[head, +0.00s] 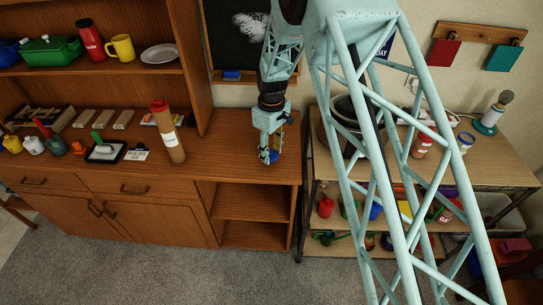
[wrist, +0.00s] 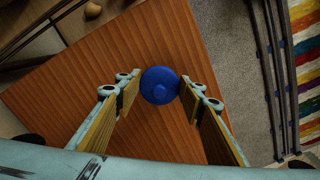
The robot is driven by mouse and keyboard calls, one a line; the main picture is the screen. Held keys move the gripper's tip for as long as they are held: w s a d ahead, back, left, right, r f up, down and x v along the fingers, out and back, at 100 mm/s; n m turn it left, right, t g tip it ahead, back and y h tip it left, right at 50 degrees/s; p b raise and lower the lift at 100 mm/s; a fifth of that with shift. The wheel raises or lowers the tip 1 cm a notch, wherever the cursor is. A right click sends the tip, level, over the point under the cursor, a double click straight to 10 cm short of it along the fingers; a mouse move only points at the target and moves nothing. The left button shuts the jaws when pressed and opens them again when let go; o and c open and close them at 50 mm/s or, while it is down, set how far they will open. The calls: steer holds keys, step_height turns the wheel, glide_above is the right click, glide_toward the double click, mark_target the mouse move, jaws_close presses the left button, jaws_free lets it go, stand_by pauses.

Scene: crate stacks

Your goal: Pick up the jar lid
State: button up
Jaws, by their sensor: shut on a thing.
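The wooden cabinet (head: 120,172) has a brown bottle (head: 168,135) and several small items left of my gripper. A metal-framed shelf (head: 480,172) with jars stands to the right. The wood around the lid is clear. A striped rug (wrist: 305,60) lies beyond.

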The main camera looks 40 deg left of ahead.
steer(key=shift+r, duration=0.35)
steer(key=shift+s+d+r, duration=0.1)
steer(key=shift+d, duration=0.1)
steer(key=s+d+r+b, duration=0.1)
steer(key=s+d, duration=0.8)
steer(key=d, duration=0.3)
steer(key=shift+s+r+b, duration=0.2)
steer(key=shift+s+b, duration=0.1)
steer(key=shift+d, duration=0.15)
